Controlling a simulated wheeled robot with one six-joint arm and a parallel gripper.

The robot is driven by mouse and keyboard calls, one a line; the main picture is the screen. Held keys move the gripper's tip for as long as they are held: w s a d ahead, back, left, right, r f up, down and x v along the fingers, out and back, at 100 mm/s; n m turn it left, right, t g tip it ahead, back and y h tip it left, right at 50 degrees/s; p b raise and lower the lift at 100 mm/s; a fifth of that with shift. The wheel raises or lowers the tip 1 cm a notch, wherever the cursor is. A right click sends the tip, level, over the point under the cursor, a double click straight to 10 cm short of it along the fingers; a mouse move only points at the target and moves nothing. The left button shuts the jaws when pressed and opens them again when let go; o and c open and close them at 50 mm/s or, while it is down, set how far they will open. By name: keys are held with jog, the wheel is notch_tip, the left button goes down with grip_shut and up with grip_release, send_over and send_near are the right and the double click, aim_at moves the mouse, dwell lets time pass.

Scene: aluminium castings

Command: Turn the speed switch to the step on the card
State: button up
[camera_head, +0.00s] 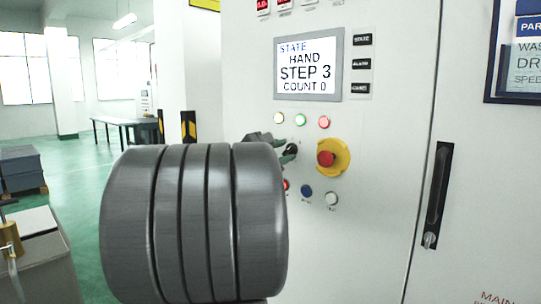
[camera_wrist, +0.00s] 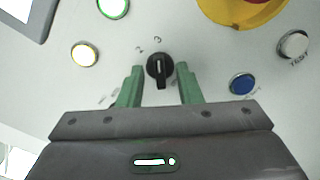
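The speed switch is a black rotary knob (camera_wrist: 160,68) on the pale panel. Its grip bar points down in the wrist view, and small digits are printed above it. In the head view the knob (camera_head: 291,149) is partly hidden by my gripper (camera_head: 268,143). In the wrist view the green fingers of my gripper (camera_wrist: 159,76) stand open on either side of the knob, with a gap on each side. The screen (camera_head: 307,66) reads HAND, STEP 3, COUNT 0. A card (camera_head: 523,68) at the right edge is cut off; its step cannot be read.
A red emergency stop on a yellow ring (camera_head: 332,158) is right of the knob. Yellow, green and red lit buttons (camera_head: 301,120) sit above it. Blue (camera_head: 306,190) and white (camera_head: 331,198) buttons are below. A black door handle (camera_head: 437,196) is further right.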

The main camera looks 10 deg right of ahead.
jog(key=v, duration=1.3)
jog(key=shift+s+a, duration=0.15)
jog(key=shift+s, duration=0.05)
jog(key=x, duration=1.3)
jog(key=shift+w+d, duration=0.3)
